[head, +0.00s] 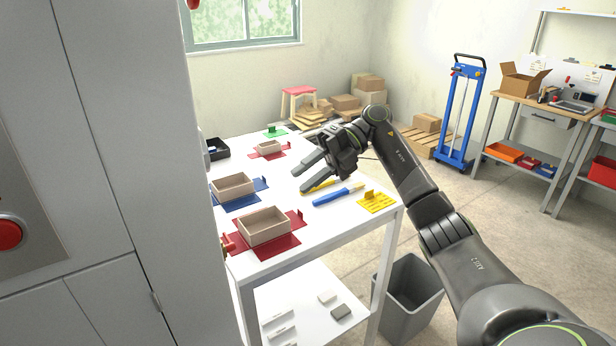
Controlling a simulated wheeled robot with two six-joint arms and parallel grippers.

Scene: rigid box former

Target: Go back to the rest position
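My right gripper (310,176) reaches in from the right over the white table (284,259). Its two fingers are spread and nothing shows between them. It hangs above the table's middle, right of the open beige boxes and near a yellow tool. My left gripper is not in view.
Beige boxes stand on a red mat (287,247), a blue mat (259,187) and a farther red one. A blue-handled tool (338,195) and a yellow piece (377,202) lie near the right edge. A grey bin (408,290) stands below. A large grey cabinet (100,170) blocks the left.

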